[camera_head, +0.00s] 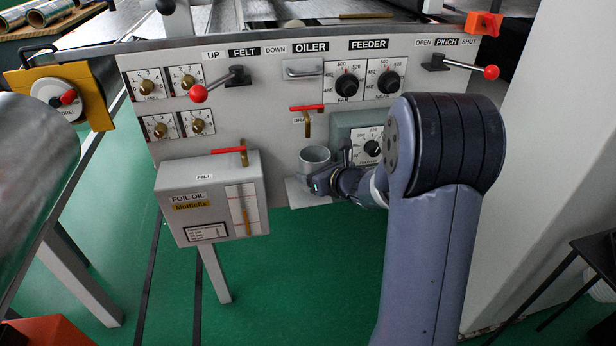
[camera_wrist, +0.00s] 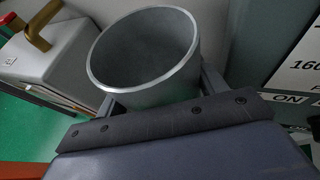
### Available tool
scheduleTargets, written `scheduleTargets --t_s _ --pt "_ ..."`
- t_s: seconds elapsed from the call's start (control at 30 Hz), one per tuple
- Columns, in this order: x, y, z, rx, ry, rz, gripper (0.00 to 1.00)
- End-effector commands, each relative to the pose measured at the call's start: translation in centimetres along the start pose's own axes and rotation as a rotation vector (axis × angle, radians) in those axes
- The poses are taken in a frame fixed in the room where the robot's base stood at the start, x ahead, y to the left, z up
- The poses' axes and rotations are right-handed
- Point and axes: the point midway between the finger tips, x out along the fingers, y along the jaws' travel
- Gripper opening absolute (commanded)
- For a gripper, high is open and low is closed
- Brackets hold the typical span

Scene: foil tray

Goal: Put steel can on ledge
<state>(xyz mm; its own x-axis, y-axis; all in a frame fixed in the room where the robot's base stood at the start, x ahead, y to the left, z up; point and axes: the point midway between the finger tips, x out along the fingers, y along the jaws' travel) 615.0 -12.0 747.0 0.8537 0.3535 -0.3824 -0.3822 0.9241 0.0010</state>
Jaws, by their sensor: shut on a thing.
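The steel can (camera_head: 314,158) is a grey, open-topped cylinder, upright, in front of the machine panel below the drain valve. My gripper (camera_head: 321,180) reaches it from the right and is shut on it. In the wrist view the can (camera_wrist: 146,88) stands between the fingers of my gripper (camera_wrist: 160,98), and its inside looks empty. The ledge (camera_head: 297,196) is a small pale plate jutting from the panel, just under the can and partly hidden by my gripper. I cannot tell whether the can's bottom touches the ledge.
The foil oil box (camera_head: 190,206) stands left of the can, with a red-handled valve (camera_head: 229,150) on top. A red-handled drain valve (camera_head: 307,119) hangs above the can. A grey-green dial box (camera_head: 350,128) is close on the right. Green floor (camera_head: 310,255) lies open below.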

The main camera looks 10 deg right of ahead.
Motion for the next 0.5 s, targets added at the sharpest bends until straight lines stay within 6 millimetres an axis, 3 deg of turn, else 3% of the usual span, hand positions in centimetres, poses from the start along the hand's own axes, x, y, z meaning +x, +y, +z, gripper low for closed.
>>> scheduleTargets --t_s 0.1,0.33,0.5 --pt "1.5 0.0 0.7 -0.002 0.000 0.001 0.41" --pt "3.1 0.1 1.3 -0.002 0.000 0.001 0.41" --pt "4.1 0.0 -1.8 0.001 0.002 0.001 0.41"
